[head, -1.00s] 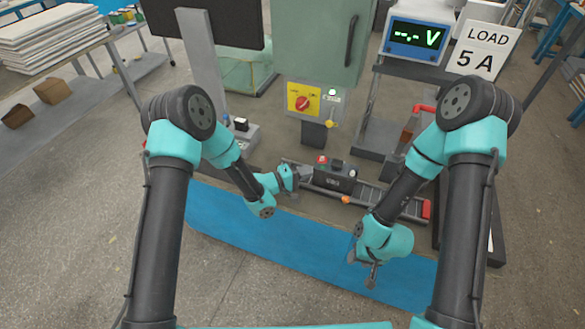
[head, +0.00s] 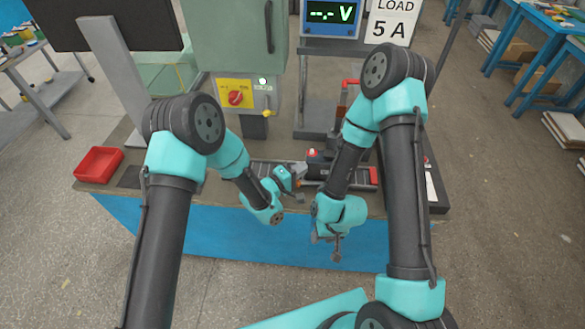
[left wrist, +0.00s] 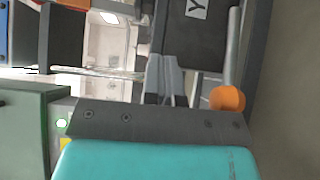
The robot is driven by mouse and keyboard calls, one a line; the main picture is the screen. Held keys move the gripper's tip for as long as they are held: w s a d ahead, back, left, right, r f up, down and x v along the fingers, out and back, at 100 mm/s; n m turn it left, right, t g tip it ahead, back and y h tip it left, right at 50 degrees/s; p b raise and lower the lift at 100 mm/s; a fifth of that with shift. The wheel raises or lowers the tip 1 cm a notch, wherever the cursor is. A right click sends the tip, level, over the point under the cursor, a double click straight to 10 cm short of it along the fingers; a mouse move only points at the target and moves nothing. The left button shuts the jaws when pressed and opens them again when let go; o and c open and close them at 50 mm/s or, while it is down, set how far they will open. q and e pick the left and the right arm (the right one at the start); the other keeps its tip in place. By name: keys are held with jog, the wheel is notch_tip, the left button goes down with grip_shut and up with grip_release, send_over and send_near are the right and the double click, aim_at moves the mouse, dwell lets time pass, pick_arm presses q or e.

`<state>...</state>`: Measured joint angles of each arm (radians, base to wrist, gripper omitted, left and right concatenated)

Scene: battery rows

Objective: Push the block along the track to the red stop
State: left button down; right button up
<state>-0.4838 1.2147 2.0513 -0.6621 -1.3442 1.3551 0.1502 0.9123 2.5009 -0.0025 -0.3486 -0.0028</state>
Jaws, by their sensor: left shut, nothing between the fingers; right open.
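The black block (head: 318,158), with a red terminal on top, sits on the dark track (head: 268,172) in the head view. My right arm hides its right part. The red stop (head: 374,176) is at the track's right end, just right of my right forearm. My left gripper (head: 301,171) is shut and empty at the block's left side. Its fingertips (left wrist: 165,75) look close against the block; contact is unclear. My right gripper (head: 329,247) is open and empty, in front of the bench.
An orange knob (left wrist: 228,98) on a grey rod is beside the left fingers. A red tray (head: 99,164) stands at the bench's left end. A green cabinet (head: 236,45) with a red switch (head: 236,97) and a voltmeter (head: 331,14) stand behind the track.

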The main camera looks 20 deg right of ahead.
pick_arm(q)
jog(key=shift+a, duration=0.1)
jog(key=w+a+v, duration=0.1)
jog(key=w+v, duration=0.1)
jog(key=v, duration=1)
jog(key=shift+w+a, duration=0.15)
jog(key=shift+a, duration=0.2)
pick_arm(e)
jog(key=shift+c, duration=0.2)
